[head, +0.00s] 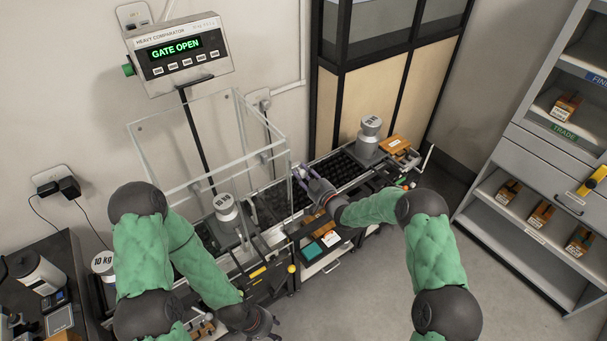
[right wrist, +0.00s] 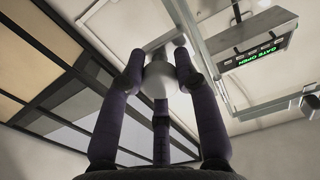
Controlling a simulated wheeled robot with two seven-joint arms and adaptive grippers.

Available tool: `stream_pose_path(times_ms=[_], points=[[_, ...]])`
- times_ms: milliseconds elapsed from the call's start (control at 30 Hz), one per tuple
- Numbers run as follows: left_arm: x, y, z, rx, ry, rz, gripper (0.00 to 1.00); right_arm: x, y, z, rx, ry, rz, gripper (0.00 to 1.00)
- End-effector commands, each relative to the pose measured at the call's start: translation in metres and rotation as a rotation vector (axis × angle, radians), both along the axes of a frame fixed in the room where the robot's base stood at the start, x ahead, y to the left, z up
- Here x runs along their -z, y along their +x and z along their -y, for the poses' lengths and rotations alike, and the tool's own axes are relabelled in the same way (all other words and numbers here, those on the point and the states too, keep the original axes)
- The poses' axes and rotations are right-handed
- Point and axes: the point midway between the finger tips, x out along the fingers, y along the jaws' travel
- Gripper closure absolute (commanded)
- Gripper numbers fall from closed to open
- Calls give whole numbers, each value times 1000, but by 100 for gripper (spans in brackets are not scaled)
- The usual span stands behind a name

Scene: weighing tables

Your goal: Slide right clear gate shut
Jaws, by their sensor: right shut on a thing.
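The clear draft enclosure stands over the weighing platform, with its right clear gate (head: 270,153) on the right side. My right gripper (head: 306,178) is at that gate's edge. In the right wrist view, my right gripper (right wrist: 160,75) is shut on a pale rounded knob (right wrist: 160,80). A clear panel edge (right wrist: 205,65) runs beside it. The comparator display (head: 176,49) reads GATE OPEN, and it also shows in the right wrist view (right wrist: 256,53). My left gripper (head: 264,326) is low at the bottom edge, away from the gate; its fingers are too unclear to judge.
A metal weight (head: 225,207) stands inside the enclosure. Another weight (head: 370,127) stands at the far end of the black roller track (head: 270,201). A 10 kg weight (head: 103,264) is at the left. A shelf unit (head: 520,226) is at the right, with clear floor (head: 385,280) before it.

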Motion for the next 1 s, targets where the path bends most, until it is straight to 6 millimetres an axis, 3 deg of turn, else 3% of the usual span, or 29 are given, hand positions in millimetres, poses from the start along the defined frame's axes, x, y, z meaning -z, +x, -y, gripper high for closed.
stream_pose_path(times_ms=[167, 367, 1000], points=[[11, 0, 0, 0, 0, 0, 60, 11, 0, 0, 0, -1, 1, 100], [40, 0, 0, 0, 0, 0, 60, 40, 0, 0, 0, -1, -1, 100], [155, 0, 0, 0, 0, 0, 60, 160, 0, 0, 0, -1, -3, 100]])
